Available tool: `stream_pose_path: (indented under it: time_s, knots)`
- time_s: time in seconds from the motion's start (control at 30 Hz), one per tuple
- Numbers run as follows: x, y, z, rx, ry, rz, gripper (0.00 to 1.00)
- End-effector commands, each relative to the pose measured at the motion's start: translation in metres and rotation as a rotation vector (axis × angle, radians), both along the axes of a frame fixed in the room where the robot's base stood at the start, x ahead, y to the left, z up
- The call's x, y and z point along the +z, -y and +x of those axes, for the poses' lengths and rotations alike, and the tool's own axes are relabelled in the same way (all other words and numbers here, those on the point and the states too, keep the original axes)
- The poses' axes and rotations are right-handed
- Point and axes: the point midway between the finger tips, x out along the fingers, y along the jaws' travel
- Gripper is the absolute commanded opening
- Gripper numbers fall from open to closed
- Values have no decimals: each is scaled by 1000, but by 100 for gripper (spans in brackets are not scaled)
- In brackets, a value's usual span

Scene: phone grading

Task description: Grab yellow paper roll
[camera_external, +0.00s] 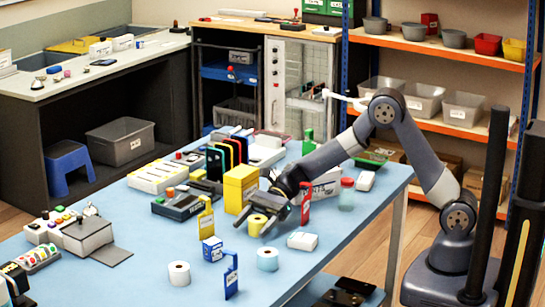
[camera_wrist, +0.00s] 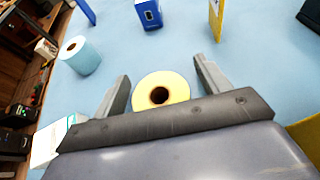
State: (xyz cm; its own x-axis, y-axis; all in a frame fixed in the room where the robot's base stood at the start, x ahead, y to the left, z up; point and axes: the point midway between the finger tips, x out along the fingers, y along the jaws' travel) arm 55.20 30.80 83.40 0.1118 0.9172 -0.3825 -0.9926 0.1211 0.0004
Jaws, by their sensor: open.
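The yellow paper roll (camera_external: 257,225) stands on the blue table in the external view, just below my gripper (camera_external: 272,207). In the wrist view the yellow roll (camera_wrist: 162,90) shows its round top and dark core hole. It lies between the two fingers of my open gripper (camera_wrist: 160,84), with a gap to each finger. The roll's near lower part is hidden by the gripper body. Whether the fingers are down at the roll's height is hard to tell.
A light blue roll (camera_external: 268,259), a white roll (camera_external: 179,273) and a white box (camera_external: 302,241) stand nearby. A blue box (camera_external: 212,249), a yellow tag (camera_external: 206,217) and yellow boxes (camera_external: 240,188) are close on the left. Bare table (camera_external: 140,230) lies farther left.

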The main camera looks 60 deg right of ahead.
Motion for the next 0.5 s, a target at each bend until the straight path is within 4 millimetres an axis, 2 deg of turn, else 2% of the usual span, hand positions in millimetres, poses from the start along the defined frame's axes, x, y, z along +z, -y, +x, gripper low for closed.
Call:
stream_pose_path:
  time_s: [0.07, 0.5]
  knots:
    - [0, 0, 0, 0, 0, 0, 70]
    - [0, 0, 0, 0, 0, 0, 34]
